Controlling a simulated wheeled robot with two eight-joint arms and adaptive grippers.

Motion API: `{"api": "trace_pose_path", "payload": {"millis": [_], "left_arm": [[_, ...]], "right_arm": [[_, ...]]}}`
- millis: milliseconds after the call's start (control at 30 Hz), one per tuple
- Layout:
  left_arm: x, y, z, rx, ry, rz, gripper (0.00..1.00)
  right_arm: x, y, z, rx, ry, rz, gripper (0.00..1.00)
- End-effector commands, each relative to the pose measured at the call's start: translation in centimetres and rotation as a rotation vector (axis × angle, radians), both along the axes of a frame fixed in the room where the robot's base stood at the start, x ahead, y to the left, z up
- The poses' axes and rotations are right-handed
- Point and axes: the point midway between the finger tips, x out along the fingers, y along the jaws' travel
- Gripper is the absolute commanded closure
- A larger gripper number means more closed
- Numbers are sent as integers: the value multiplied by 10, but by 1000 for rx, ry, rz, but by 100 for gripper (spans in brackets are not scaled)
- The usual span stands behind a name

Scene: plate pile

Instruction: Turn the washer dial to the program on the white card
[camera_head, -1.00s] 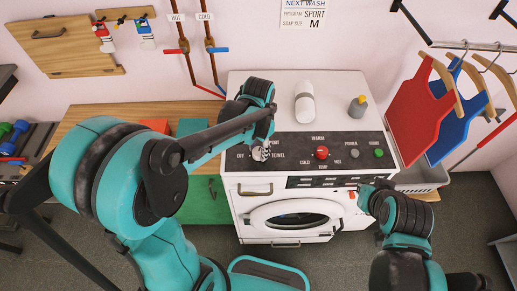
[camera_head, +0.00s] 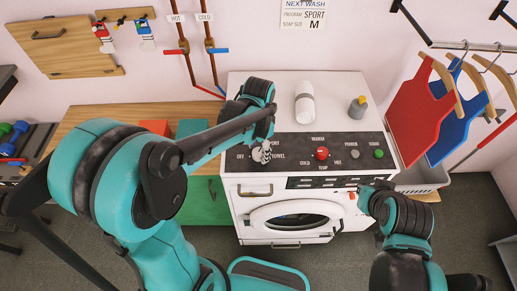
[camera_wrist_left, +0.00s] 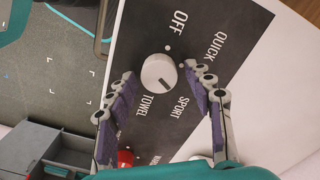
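The washer (camera_head: 345,100) stands ahead with a dark control panel. Its white program dial (camera_wrist_left: 160,72) shows in the left wrist view, with OFF, QUICK, SPORT and TOWEL printed around it. A dark mark is on the dial's lower face; its exact heading is hard to tell. My left gripper (camera_head: 262,150) is over the dial; in the wrist view its fingers (camera_wrist_left: 165,100) are spread, on either side of and just below the dial, with gaps to it. The white card (camera_head: 304,14) on the wall reads program SPORT, soap size M. My right gripper (camera_head: 368,190) is at the washer's front right, its fingers unclear.
A red temperature knob (camera_head: 322,153), a grey button (camera_head: 355,154) and a green button (camera_head: 379,153) share the panel. Aprons (camera_head: 421,100) hang at right.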

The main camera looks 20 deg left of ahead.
Motion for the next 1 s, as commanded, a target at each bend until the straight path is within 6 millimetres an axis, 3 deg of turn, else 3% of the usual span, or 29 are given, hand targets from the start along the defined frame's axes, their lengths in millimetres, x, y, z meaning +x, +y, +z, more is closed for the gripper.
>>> {"api": "trace_pose_path", "payload": {"millis": [367,800,1000], "left_arm": [[-1,0,6,0,1,0,44],[-1,0,92,0,1,0,44],[-1,0,115,0,1,0,44]], "right_arm": [[0,0,0,0,0,0,100],[0,0,0,0,0,0,100],[0,0,0,0,0,0,100]]}}
